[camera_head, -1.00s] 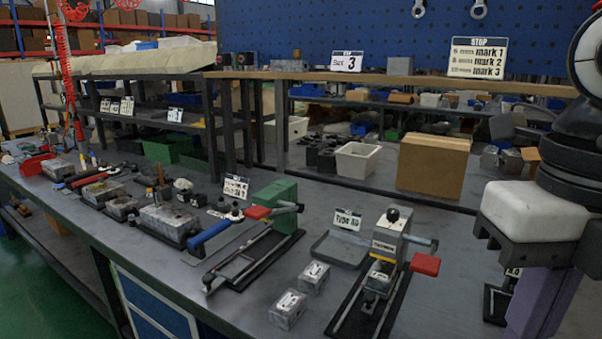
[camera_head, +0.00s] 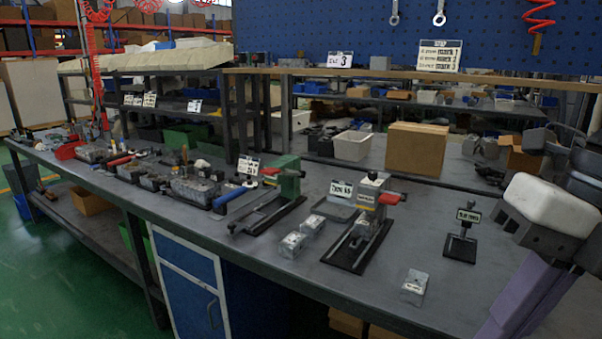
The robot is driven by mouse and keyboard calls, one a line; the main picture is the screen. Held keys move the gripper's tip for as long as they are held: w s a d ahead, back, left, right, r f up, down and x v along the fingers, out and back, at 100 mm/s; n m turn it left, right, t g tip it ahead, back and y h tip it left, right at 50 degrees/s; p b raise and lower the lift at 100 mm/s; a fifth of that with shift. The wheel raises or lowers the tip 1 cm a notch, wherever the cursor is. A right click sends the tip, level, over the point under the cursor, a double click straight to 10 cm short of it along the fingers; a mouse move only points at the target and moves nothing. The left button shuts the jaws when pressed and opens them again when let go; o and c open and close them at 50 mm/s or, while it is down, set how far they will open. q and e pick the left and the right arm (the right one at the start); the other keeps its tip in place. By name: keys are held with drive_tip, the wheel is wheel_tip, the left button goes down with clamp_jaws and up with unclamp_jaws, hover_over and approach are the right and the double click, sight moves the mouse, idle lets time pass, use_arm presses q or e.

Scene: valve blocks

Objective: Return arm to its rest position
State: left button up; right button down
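Part of my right arm (camera_head: 550,204), with white, dark grey and purple links, stands at the right edge, in front of the bench. No fingertips of my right gripper show. My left arm and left gripper are not in view. One metal valve block (camera_head: 414,287) lies alone near the front right of the bench. Two more blocks, a nearer one (camera_head: 292,245) and a farther one (camera_head: 313,225), lie left of the grey press fixture (camera_head: 368,190) with the red handle.
The grey bench (camera_head: 340,275) runs along the front. A green fixture (camera_head: 287,176), a small label stand (camera_head: 463,232), a cardboard box (camera_head: 416,148) and a white bin (camera_head: 352,145) stand on it. Open green floor (camera_head: 65,285) lies at the lower left.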

drive_tip(key=w+d+f+m+t+y, duration=0.4)
drive_tip(key=w+d+m+t+y, duration=0.1)
drive_tip(key=w+m+t+y, duration=0.4)
drive_tip(key=w+d+f+m+t+h, duration=0.1)
drive_tip(key=d+f+m+t+h, duration=0.25)
drive_tip(key=f+m, duration=0.35)
drive_tip(key=w+d+f+m+t+h, duration=0.25)
drive_tip(key=d+f+m, duration=0.2)
drive_tip(key=f, duration=0.45)
drive_tip(key=s+a+f+m+g+h, duration=0.15)
drive_tip(key=s+f+m, duration=0.25)
drive_tip(key=f, duration=0.4)
drive_tip(key=s+a+f+m+h, duration=0.1)
drive_tip(key=s+f+m+h, duration=0.25)
drive_tip(key=f, duration=0.45)
drive_tip(key=s+a+f+m+g+y, duration=0.1)
drive_tip(key=s+a+f+m+g, duration=0.3)
drive_tip(key=s+a+f, duration=0.7)
drive_tip(key=a+g, duration=0.1)
drive_tip(key=a, duration=0.2)
drive_tip(key=shift+f+m, duration=0.25)
drive_tip(key=shift+m, duration=0.15)
